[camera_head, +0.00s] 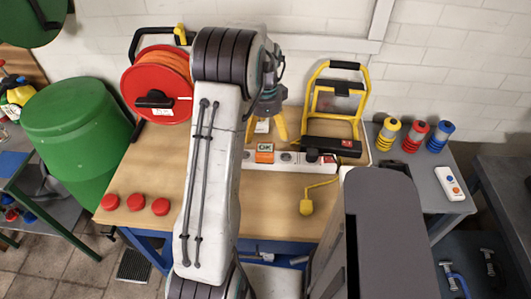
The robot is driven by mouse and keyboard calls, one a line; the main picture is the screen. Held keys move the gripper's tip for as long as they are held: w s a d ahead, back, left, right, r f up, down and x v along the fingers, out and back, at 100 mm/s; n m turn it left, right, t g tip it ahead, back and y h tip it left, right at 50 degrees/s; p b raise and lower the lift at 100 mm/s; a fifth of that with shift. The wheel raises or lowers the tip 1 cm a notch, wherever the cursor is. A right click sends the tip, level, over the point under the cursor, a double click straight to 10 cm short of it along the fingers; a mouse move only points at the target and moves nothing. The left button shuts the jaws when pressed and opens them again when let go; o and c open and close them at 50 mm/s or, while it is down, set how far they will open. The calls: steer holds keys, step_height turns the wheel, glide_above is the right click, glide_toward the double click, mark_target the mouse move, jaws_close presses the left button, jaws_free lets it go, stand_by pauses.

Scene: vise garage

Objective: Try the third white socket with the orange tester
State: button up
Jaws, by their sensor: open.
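The white power strip (290,167) lies across the workbench, partly hidden at its left by my arm. Its round sockets face up; one shows open just right of the orange tester (265,147), and a black plug (312,155) sits further right. The tester is a small orange block with an OK display, at the strip's left visible part. I cannot tell whether its pins are in a socket. My gripper (265,118) is open above and behind the tester, apart from it in the picture and partly hidden by my arm.
A yellow-framed work lamp (336,95) stands behind the strip. A red cable reel (158,85) stands at the left. A yellow cord ends in a yellow piece (307,207) in front. Several red caps (135,202) lie front left. Coloured spools (413,136) stand at right.

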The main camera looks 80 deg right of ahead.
mark_target(265, 148)
steer(key=shift+m, duration=1.1)
steer(key=shift+f, duration=0.1)
steer(key=shift+f+b, duration=3.4)
steer(key=shift+f, duration=1)
steer(key=shift+a, duration=0.2)
steer(key=shift+c, duration=0.3)
steer(key=c, duration=1.1)
steer(key=o, duration=1)
steer(key=shift+c, duration=0.2)
steer(key=shift+r, duration=0.1)
